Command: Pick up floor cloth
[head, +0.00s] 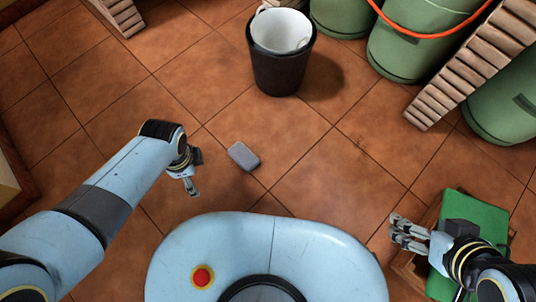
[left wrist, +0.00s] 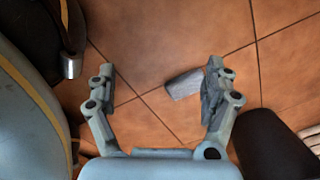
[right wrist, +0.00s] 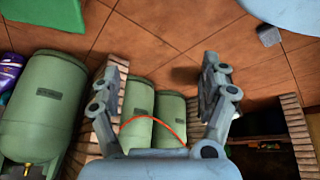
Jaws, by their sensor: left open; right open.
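A small grey rectangular pad (head: 243,156), possibly the folded floor cloth, lies flat on the tiled floor in the middle of the head view. It also shows in the left wrist view (left wrist: 184,84), partly behind a finger, and in the right wrist view (right wrist: 268,36). My left gripper (head: 194,175) is open and empty, to the left of the pad and apart from it. My right gripper (head: 396,230) is open and empty at the lower right, in front of a green item (head: 475,220) over a wooden crate.
A black bin (head: 281,75) with a white inside stands behind the pad. Green tanks (head: 415,45) with an orange hose (head: 430,35) and slatted wooden pieces (head: 470,70) stand at the upper right. The floor around the pad is clear.

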